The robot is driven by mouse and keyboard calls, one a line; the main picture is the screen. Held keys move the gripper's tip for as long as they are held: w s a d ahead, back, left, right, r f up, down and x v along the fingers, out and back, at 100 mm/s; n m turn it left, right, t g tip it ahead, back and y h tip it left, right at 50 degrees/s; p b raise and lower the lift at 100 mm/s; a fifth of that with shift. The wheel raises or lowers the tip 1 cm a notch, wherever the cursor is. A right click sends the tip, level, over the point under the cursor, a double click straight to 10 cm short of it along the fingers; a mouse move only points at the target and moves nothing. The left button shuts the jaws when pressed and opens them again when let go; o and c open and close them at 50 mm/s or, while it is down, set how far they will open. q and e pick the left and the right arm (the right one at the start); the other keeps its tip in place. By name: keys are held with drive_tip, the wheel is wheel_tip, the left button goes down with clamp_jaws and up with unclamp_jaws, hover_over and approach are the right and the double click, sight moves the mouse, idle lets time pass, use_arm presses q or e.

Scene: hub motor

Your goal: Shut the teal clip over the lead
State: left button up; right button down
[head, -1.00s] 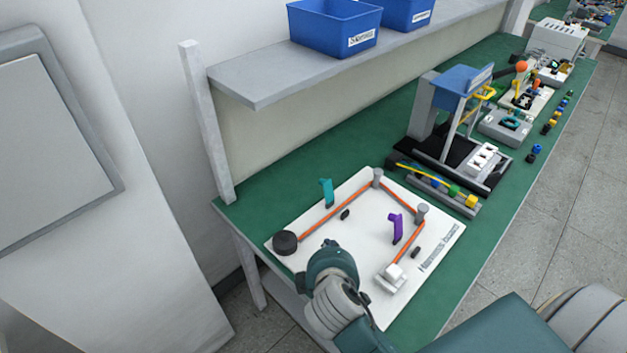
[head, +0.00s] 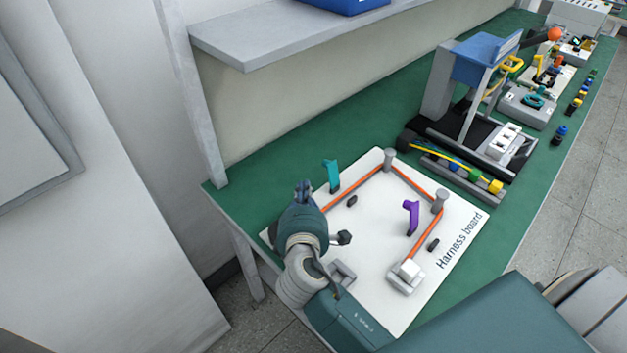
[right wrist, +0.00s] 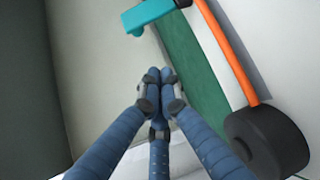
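The teal clip (head: 331,176) stands up open at the back left of the white harness board (head: 378,292), beside the orange lead (head: 352,189). In the right wrist view the teal clip (right wrist: 147,14) is at the top and the lead (right wrist: 226,52) runs down to a black drum (right wrist: 268,142). My right gripper (head: 304,188) is over the board's left corner, to the left of the clip and apart from it. Its fingertips (right wrist: 160,77) are together with nothing visible between them. In the head view it hides the drum. My left gripper is out of view.
A purple clip (head: 411,217) stands upright by the lead's right run. Grey posts (head: 389,160) turn the lead toward a white connector block (head: 406,275). A shelf (head: 290,42) overhangs the back of the green bench. A rack with cables (head: 455,172) stands to the right.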

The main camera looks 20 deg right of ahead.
sight(330, 173)
drive_tip(key=shift+w+d, duration=0.2)
drive_tip(key=shift+w, duration=0.25)
drive_tip(key=x, duration=0.2)
drive_tip(key=shift+w+d+p, duration=0.15)
drive_tip(key=shift+w+p, duration=0.1)
drive_tip(key=shift+p, duration=0.1)
drive_tip(key=x, duration=0.5)
drive_tip(key=shift+w+d+f, duration=0.15)
drive_tip(key=shift+w+f, duration=0.1)
drive_tip(key=shift+w, duration=0.05)
drive_tip(key=shift+d+r+p, duration=0.1)
drive_tip(key=shift+d+p, duration=0.2)
drive_tip(key=shift+p, duration=0.3)
drive_tip(key=shift+s+d+r+p, duration=0.2)
drive_tip(key=shift+s+d+p, duration=0.05)
drive_tip(key=shift+s, duration=0.25)
drive_tip(key=shift+s+d+r+p, duration=0.2)
drive_tip(key=shift+s+p, duration=0.05)
drive_tip(key=shift+s, duration=0.3)
drive_tip(key=shift+s+d+r, duration=0.15)
drive_tip(key=shift+s+d, duration=0.05)
drive_tip(key=shift+s, duration=0.25)
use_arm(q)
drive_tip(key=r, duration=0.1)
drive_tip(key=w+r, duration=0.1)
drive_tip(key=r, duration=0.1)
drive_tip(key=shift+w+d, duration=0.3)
use_arm(e)
drive_tip(key=shift+w, duration=0.1)
